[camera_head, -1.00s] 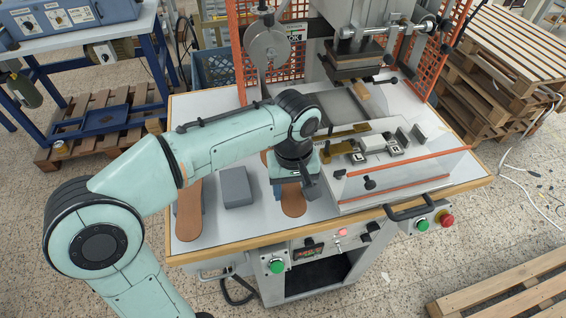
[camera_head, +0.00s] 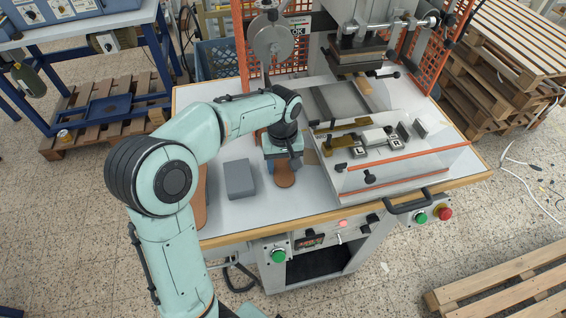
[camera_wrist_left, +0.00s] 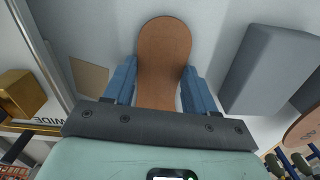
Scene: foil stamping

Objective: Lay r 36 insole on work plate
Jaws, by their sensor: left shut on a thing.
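My left gripper (camera_head: 280,163) is shut on a brown insole (camera_head: 285,178), whose near end shows below it in the head view. In the left wrist view the insole (camera_wrist_left: 164,45) lies between the two blue fingers, with its wide rounded end beyond them. I cannot tell whether it is clear of the white table. A second brown insole (camera_head: 201,205) lies at the table's left, partly behind my arm.
A grey block (camera_head: 239,178) stands left of the gripper. To the right is a clear-guarded fixture (camera_head: 392,160) with brass and white parts and a black handle (camera_head: 409,204). The press head (camera_head: 358,52) is above the table's back. Orange mesh guards flank it.

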